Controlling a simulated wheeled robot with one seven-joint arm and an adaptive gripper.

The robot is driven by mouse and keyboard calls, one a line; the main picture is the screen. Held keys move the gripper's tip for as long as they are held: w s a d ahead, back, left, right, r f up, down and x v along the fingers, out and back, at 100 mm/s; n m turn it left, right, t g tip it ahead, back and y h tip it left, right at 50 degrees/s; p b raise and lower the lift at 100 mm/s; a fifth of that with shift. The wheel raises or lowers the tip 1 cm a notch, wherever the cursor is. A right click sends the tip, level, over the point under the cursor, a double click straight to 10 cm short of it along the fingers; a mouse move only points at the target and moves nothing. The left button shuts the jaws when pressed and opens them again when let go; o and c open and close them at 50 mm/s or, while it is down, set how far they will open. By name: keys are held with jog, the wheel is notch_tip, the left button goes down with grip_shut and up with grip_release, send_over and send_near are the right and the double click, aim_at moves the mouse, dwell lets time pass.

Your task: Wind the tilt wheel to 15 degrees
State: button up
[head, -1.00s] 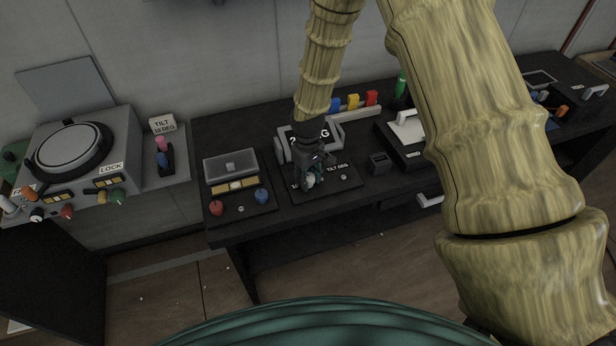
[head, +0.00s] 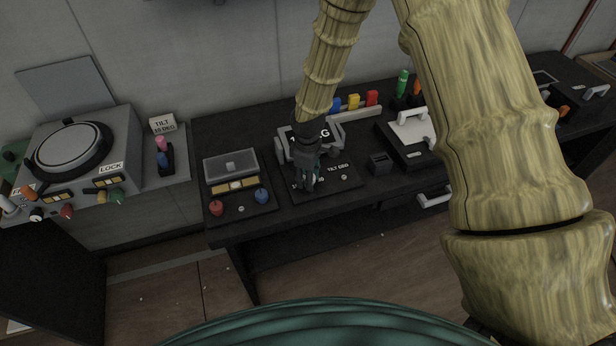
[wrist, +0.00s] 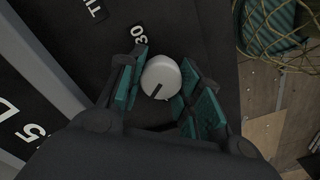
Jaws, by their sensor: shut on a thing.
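The tilt wheel shows in the wrist view as a small round white knob (wrist: 161,77) with a black pointer line toward the lower left. A "30" marking lies beside it on the dark tilt panel (head: 345,182). My gripper (head: 305,186) is down at this panel, which has a "TILT DEG" label. In the wrist view, the teal pads of my gripper (wrist: 162,94) are closed around the knob from both sides.
A small sign (head: 162,124) at the left reads "TILT" above a degree figure. A panel with a red knob (head: 216,208) and a blue knob (head: 262,196) sits left of my gripper. A small dark box (head: 380,164) stands to the right.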

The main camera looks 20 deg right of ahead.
jog(key=o, duration=1)
jog(key=shift+r, duration=0.1)
notch_tip(320, 180, up, 12)
jog(key=shift+f, duration=0.1)
dwell(0.7)
